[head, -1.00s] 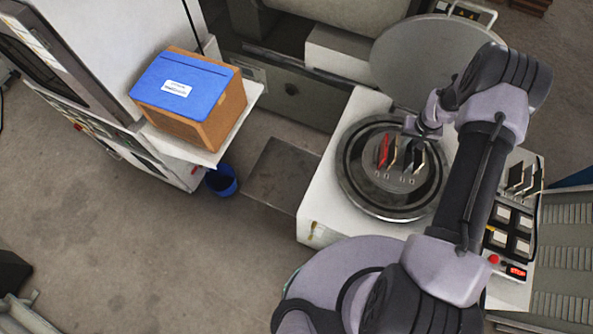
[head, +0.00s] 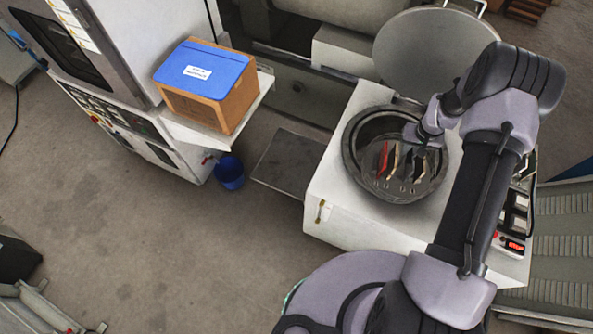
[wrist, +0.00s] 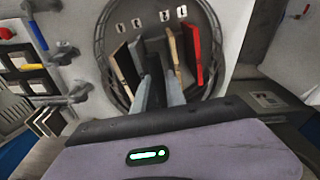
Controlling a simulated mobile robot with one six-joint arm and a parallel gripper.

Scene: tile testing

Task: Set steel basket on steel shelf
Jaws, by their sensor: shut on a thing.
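The steel basket (head: 384,187) is a round grey holder with a perforated floor and several upright tiles, one red (head: 382,160), others dark and tan. My gripper (head: 415,148) reaches in from the right and is shut on the basket's middle part, between the tiles. In the wrist view the fingers (wrist: 157,75) point into the basket (wrist: 103,55); the exact grip is hard to see. The steel shelf (head: 290,163) is a bare, low grey plate left of the white vessel cabinet (head: 345,222).
A cardboard box with a blue lid (head: 203,72) sits on a white side shelf (head: 255,98). A blue bucket (head: 229,172) stands beside the steel shelf. The round lid (head: 425,50) stands open behind the vessel. Open floor lies at the left front.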

